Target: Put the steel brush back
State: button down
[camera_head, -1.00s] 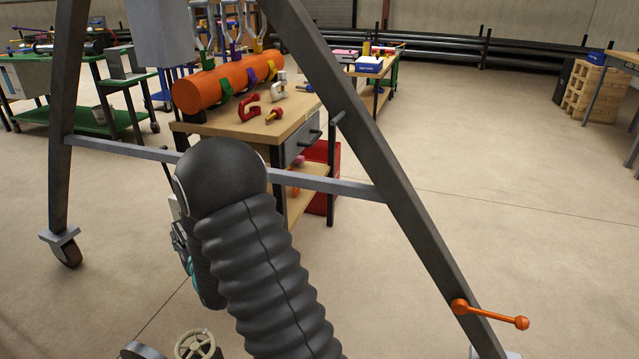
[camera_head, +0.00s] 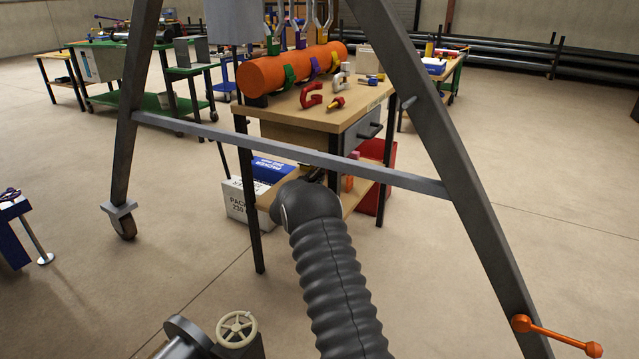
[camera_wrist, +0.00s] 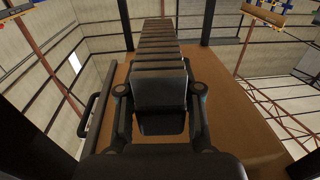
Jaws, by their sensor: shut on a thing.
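In the wrist view my gripper (camera_wrist: 160,98) is shut, with its linkages on either side of a long dark ribbed piece (camera_wrist: 155,50) that runs away from me. I take it for the steel brush, but its bristles and handle cannot be made out. In the head view my black ribbed sleeve hides most of the gripper and whatever it holds; only a dark bit shows past it, in front of the bench's lower shelf.
A grey frame with a crossbar (camera_head: 290,154) stands between me and the bench. An orange lever (camera_head: 556,335) sticks out of its right leg. White-and-blue boxes (camera_head: 245,195) stand by the bench, a red bin (camera_head: 377,178) under it. The floor at right is open.

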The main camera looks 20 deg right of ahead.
jog(key=shift+w+d+f+m+g+h, duration=0.25)
jog(key=shift+w+d+f, duration=0.1)
jog(key=shift+d, duration=0.25)
jog(key=shift+w+d+f+m+g+h, duration=0.15)
jog(key=shift+w+d+f+m, duration=0.15)
jog(key=shift+d, duration=0.3)
jog(key=shift+f+b, duration=2.95)
jog(key=shift+f, duration=1.85)
jog(key=shift+f, duration=0.15)
jog(key=c, duration=1.1)
grip_release()
jog(key=shift+c, duration=0.2)
jog(key=o, duration=0.6)
jog(key=shift+c, duration=0.2)
jog(key=shift+s+a, duration=0.1)
jog(key=shift+v, duration=3.4)
